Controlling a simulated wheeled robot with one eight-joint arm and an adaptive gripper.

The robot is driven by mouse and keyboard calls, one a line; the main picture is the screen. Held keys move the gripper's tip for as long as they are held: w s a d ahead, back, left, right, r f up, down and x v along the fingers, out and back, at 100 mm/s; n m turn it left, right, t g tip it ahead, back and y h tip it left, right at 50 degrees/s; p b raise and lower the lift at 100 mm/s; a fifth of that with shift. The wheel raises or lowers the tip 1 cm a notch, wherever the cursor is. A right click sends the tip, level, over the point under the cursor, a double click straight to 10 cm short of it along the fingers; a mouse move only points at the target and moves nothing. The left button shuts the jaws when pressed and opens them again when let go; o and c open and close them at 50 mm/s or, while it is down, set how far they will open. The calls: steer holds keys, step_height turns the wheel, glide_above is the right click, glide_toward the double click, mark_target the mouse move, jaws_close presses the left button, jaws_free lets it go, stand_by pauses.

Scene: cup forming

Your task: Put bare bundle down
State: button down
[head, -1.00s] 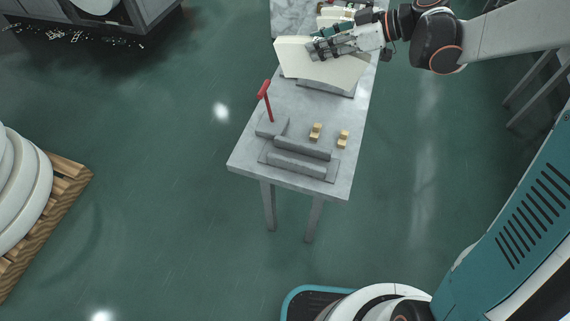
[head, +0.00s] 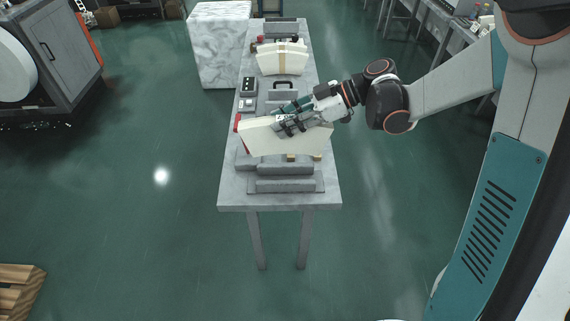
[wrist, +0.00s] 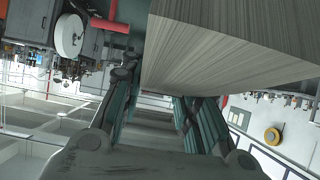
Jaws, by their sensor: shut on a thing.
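The bare bundle (head: 270,139) is a cream, fan-shaped stack of sheets. My gripper (head: 287,121) is shut on its upper edge and holds it over the near part of the grey table (head: 232,190). In the wrist view the bundle's layered face (wrist: 225,50) fills the top right, between my fingers (wrist: 160,108). The bundle hides part of a grey fixture with low blocks (head: 286,170) below it. I cannot tell whether the bundle touches the fixture.
Another cream bundle (head: 281,58) stands farther back on the table. A small dark control box (head: 248,86) lies at the left edge. A red handle (head: 237,122) sticks up left of the held bundle. A marble block (head: 219,45) stands behind left.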

mark_target(288, 155)
step_height(288, 155, down, 13)
steer(key=b, duration=0.4)
steer(key=shift+f, duration=0.1)
steer(key=shift+f+b, duration=0.15)
steer(key=shift+b, duration=0.2)
steer(key=c, duration=1.2)
jaws_free()
steer(key=shift+r, duration=0.25)
steer(key=shift+d+r+p, duration=0.2)
steer(key=shift+d+p, duration=0.1)
steer(key=shift+p, duration=0.1)
steer(key=p+v, duration=0.3)
steer(key=v, duration=0.8)
steer(key=shift+d+p, duration=0.2)
steer(key=shift+p, duration=0.15)
